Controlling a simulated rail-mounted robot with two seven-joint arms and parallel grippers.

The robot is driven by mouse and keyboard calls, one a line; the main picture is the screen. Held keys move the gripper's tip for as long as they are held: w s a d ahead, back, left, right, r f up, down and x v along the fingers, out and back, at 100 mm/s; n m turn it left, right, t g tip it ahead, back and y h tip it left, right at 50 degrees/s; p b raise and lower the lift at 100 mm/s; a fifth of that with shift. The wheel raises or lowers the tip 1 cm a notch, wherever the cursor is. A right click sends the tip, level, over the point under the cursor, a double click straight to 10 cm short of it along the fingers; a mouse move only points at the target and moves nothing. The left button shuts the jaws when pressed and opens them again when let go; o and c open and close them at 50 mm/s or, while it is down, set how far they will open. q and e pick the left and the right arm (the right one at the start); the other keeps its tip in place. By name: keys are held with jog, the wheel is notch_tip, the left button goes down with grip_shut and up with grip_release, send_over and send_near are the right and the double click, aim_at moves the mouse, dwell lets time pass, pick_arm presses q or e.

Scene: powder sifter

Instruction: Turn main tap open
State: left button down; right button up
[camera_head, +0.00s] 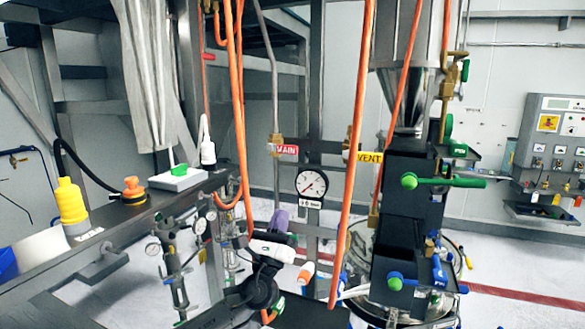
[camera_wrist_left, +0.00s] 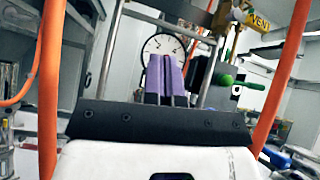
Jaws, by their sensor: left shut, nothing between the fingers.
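The red MAIN label (camera_head: 286,150) hangs on a metal pipe left of centre in the head view, with a brass fitting (camera_head: 276,138) just above it. I cannot make out a tap handle there. My left gripper (camera_head: 280,216) has purple fingers, which point up below the MAIN label and left of the pressure gauge. In the left wrist view its fingers (camera_wrist_left: 166,74) are together, with nothing between them, in front of the gauge dial. The MAIN label is not visible in the left wrist view. My right gripper is not in view.
The round pressure gauge (camera_head: 312,182) stands close to the gripper. A yellow VENT label (camera_head: 369,157) and orange hoses (camera_head: 353,150) are to the right. A green-handled valve (camera_head: 450,182) sits on the dark sifter body. A bench with a yellow bottle (camera_head: 71,203) is at left.

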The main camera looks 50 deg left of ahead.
aim_at(281, 149)
pick_arm(q)
jog(key=w+a+r+m+p, duration=0.2)
jog(key=w+r+p, duration=0.4)
jog(key=r, duration=0.5)
jog(key=shift+w+a+p, duration=0.25)
jog(key=shift+a+p, duration=0.25)
jog(key=shift+p, duration=0.05)
